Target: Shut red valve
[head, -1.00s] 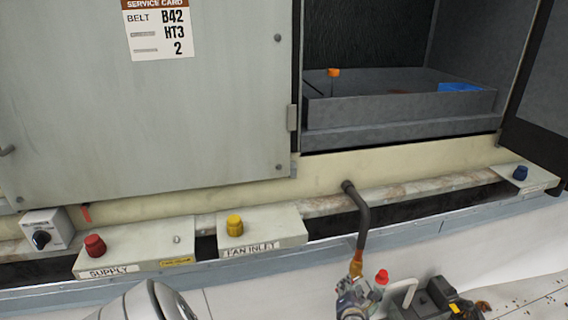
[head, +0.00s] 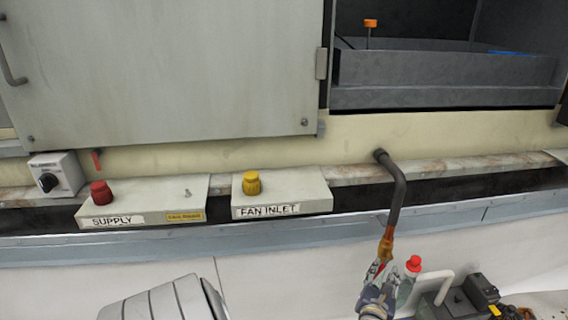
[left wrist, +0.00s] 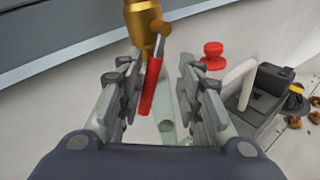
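A brass valve (head: 386,247) sits at the lower end of a dark bent pipe. In the left wrist view the brass valve (left wrist: 145,22) is at the top, with a red lever (left wrist: 149,88) hanging down from it. My left gripper (head: 375,276) is just below the valve. Its fingers (left wrist: 158,82) are open, with the red lever between them in the picture; I cannot tell whether they touch it. A red knob (head: 101,193) stands on the SUPPLY box, and a small red lever (head: 97,161) is behind it. My right gripper is not in view.
A dark device (head: 465,298) is further right. A yellow knob (head: 252,183) is on the FAN INLET box. An open cabinet bay with a grey tray (head: 440,78) is above.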

